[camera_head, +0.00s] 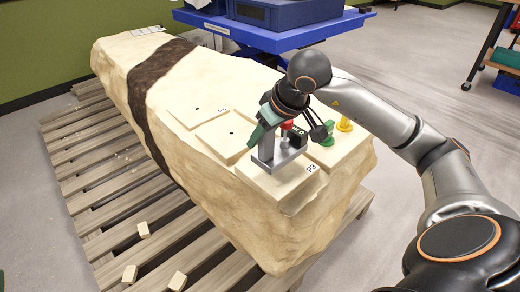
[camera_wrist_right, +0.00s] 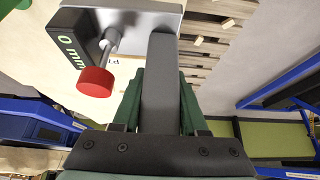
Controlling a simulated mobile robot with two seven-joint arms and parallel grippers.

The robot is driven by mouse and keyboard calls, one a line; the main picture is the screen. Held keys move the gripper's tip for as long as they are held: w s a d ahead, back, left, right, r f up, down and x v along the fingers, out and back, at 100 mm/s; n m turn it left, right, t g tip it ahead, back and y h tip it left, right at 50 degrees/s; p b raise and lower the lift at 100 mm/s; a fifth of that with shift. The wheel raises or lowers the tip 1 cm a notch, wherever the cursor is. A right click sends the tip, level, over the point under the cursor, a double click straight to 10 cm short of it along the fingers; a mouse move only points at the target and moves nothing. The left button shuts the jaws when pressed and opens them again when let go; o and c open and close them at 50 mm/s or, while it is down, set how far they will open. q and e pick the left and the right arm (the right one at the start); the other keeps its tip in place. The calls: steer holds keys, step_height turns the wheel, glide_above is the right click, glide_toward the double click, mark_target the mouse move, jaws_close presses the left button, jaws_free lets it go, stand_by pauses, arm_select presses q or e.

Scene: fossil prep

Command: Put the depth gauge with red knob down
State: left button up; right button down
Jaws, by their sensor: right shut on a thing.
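The depth gauge with red knob has a grey base plate and post (camera_head: 267,145), a dark display block and a red knob (camera_head: 287,125). My right gripper (camera_head: 266,121) is shut on its post, above the flat pad marked P8 (camera_head: 290,184) on the pale rock block. The base is at or just over the pad; I cannot tell if it touches. In the right wrist view the post (camera_wrist_right: 160,95) stands between the green fingers (camera_wrist_right: 160,80), and the display reads 0 mm beside the red knob (camera_wrist_right: 95,82).
The large rock block (camera_head: 215,185) has a dark band and other flat pads (camera_head: 197,108). A green-based item (camera_head: 328,136) and a yellow item (camera_head: 344,125) stand right of the gauge. The block rests on a wooden pallet (camera_head: 95,190); a blue table (camera_head: 270,38) stands behind.

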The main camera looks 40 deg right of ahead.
steer(key=shift+w+d+f, duration=0.1)
steer(key=shift+w+f, duration=0.2)
steer(key=shift+w, duration=0.05)
step_height(320, 180, down, 3)
steer(key=shift+w+r+b, duration=0.1)
steer(key=shift+r+b, duration=0.1)
steer(key=shift+b, duration=0.6)
steer(key=shift+f, duration=0.35)
steer(key=shift+f+b, duration=0.15)
steer(key=shift+b, duration=0.15)
steer(key=shift+c, duration=2.2)
jaws_free()
